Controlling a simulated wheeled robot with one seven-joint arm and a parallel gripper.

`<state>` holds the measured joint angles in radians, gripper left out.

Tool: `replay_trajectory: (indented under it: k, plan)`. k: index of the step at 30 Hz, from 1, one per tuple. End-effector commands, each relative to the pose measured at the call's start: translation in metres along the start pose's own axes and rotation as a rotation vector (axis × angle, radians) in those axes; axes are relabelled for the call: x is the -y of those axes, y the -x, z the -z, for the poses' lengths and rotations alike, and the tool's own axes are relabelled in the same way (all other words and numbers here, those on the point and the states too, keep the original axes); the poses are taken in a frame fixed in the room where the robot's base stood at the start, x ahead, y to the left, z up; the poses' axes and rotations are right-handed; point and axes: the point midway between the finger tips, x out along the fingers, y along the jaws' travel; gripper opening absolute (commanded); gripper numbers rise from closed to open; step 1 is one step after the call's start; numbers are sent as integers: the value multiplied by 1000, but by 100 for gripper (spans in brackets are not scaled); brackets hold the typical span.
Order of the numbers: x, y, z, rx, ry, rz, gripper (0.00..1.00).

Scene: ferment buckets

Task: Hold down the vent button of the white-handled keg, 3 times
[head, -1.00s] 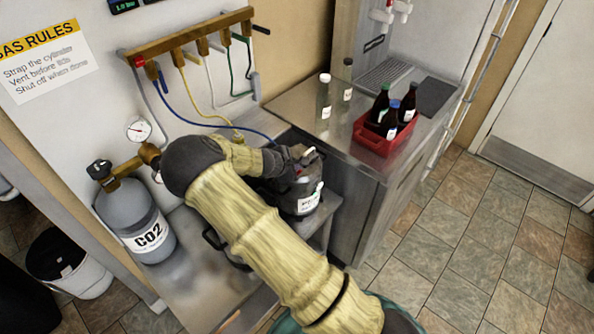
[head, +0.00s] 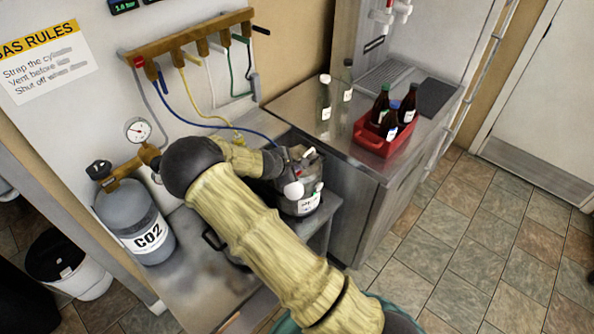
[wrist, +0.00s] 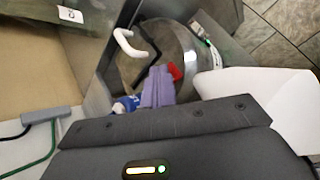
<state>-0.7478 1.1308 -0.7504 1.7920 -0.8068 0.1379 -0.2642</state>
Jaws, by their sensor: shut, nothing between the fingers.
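A grey steel keg (head: 297,207) with a white label stands at the end of my arm in the head view. The wrist view shows its round top (wrist: 180,48) with a curved white handle (wrist: 129,42). My gripper's purple fingers (wrist: 158,84) are shut and empty, with their tips over the keg top. A small red part (wrist: 174,71) sits right beside the tips. I cannot tell whether the tips touch a button, as they hide what is under them. A white rounded shape (head: 293,189) shows at the keg's upper side.
A second keg's black handle (head: 212,239) shows behind my arm. A CO2 cylinder (head: 135,222) stands at left. Coloured hoses hang from the wall manifold (head: 190,32), the blue one running to the keg area. A red crate (head: 382,140) of bottles stands on the steel counter (head: 300,103).

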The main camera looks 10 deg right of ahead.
Motion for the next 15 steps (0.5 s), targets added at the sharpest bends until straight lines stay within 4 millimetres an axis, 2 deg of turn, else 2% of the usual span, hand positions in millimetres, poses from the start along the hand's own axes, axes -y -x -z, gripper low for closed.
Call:
replay_trajectory:
  k: [8,15]
  plan:
    - [-8,11,-7,-2,-1,0,0]
    - [-8,11,-8,-1,-1,0,0]
